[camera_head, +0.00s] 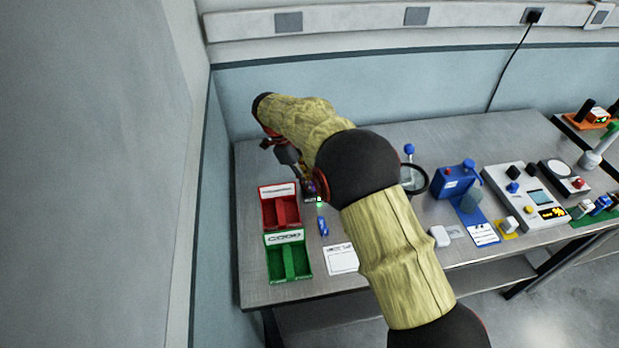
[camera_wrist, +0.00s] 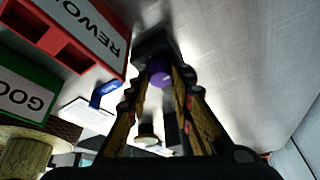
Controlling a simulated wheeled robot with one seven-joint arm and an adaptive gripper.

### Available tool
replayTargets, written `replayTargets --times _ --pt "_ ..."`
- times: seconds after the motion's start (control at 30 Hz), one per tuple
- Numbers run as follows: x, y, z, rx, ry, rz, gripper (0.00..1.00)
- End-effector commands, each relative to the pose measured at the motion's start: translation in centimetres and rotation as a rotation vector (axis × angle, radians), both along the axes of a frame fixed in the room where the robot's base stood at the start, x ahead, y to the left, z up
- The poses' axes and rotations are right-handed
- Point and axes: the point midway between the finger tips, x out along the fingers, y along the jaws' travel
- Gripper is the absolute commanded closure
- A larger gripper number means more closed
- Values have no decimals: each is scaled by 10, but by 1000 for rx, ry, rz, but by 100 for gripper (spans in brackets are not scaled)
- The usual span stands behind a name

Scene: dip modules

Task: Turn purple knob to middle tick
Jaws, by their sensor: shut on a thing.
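The purple knob (camera_wrist: 160,73) is between the tips of my gripper (camera_wrist: 160,84) in the wrist view. The gripper is shut on the knob's sides. A dark housing (camera_wrist: 154,44) shows right behind the knob. The tick marks and the knob's pointer cannot be made out. In the head view, my gripper (camera_head: 309,184) is at the table, right of the red bin, and mostly hides the knob and its housing.
A red bin (camera_head: 265,215) labelled REWORK and a green bin (camera_head: 270,268) labelled GOOD stand left of my gripper. A blue item (camera_head: 323,227) and a white card (camera_head: 341,259) lie nearby. A magnifier (camera_head: 422,181) and several devices stand to the right.

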Motion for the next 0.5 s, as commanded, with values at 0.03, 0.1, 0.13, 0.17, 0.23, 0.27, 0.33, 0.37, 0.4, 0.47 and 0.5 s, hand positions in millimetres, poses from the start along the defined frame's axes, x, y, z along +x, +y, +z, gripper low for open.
replayTargets --times 0.03,0.1,0.13,0.17,0.23,0.27,0.33,0.37,0.4,0.47,0.5 --pt "2 1 3 3 -6 -20 100" --pt "2 1 3 3 -6 -45 100" --pt "2 1 2 4 -6 -55 100" --pt "2 1 2 3 -6 -64 100" --pt "2 1 2 4 -6 -79 100" --pt "2 1 2 4 -6 -85 100" --pt "2 1 2 4 -6 -95 100" --pt "2 1 2 4 -6 -98 100" --pt "2 1 2 5 -6 -101 100" --pt "2 1 2 5 -6 -103 100" --pt "2 1 2 5 -7 -104 100"
